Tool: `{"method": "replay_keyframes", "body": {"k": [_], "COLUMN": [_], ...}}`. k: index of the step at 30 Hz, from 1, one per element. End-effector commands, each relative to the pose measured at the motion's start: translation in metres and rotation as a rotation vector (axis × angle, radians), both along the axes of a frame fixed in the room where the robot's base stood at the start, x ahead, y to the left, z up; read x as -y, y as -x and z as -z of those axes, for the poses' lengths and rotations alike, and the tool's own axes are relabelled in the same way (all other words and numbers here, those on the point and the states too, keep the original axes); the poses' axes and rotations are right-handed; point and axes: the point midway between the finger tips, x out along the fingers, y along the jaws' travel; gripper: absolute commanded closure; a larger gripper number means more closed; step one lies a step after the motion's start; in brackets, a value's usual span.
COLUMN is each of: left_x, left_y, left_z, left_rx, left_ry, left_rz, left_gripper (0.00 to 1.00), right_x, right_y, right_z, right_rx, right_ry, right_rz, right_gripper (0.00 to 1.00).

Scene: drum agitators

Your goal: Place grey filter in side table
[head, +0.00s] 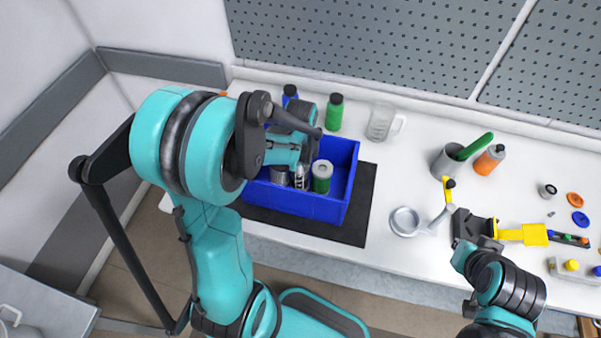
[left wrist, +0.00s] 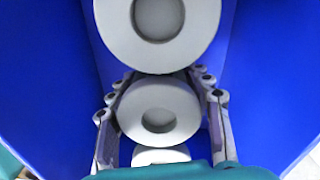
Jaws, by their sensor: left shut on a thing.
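Several round filters stand in the blue bin (head: 318,208). A filter with a green side (head: 321,177) is at the right; a grey one (head: 279,175) is left of it. My left gripper (head: 301,176) reaches down into the bin between them. In the left wrist view its fingers (left wrist: 163,110) are shut on the middle filter (left wrist: 180,95), whose pale ringed top shows; its side is mostly hidden but looks grey. A larger-looking filter top (left wrist: 158,20) is ahead of it. My right gripper (head: 475,228) is over the right of the table. A low grey surface (head: 45,295), perhaps the side table, is at lower left.
The bin stands on a dark mat (head: 362,200) on the white table (head: 390,165). Green (head: 334,112) and blue bottles and a clear jug (head: 381,122) stand behind it. A grey cup (head: 446,163) and orange bottle (head: 489,160) are at the right. A perforated panel rises behind.

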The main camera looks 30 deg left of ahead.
Motion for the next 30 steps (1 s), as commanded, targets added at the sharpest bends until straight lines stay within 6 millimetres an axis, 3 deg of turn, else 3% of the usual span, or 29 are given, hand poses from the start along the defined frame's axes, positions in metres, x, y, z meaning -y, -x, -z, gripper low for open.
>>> {"method": "replay_keyframes", "body": {"k": [1, 2, 4, 17, 30], "left_x": [0.0, 0.0, 0.0, 0.0, 0.0], "left_y": [0.0, 0.0, 0.0, 0.0, 0.001], "left_z": [0.003, 0.003, 0.002, -0.006, -0.097], "left_rx": [0.0, 0.0, 0.0, 0.0, 0.0], "left_ry": [0.0, 0.0, 0.0, 0.0, 0.0], "left_rz": [0.0, 0.0, 0.0, 0.0, 0.0], "left_gripper": [0.8, 0.47, 0.29, 0.29, 0.29], "right_x": [0.0, 0.0, 0.0, 0.0, 0.0], "right_y": [0.0, 0.0, 0.0, 0.0, 0.0], "right_z": [0.003, 0.003, 0.002, -0.004, -0.029], "right_rx": [0.0, 0.0, 0.0, 0.0, 0.0], "right_ry": [0.0, 0.0, 0.0, 0.0, 0.0], "right_rz": [0.0, 0.0, 0.0, 0.0, 0.0], "right_gripper": [1.0, 1.0, 1.0, 1.0, 1.0]}}
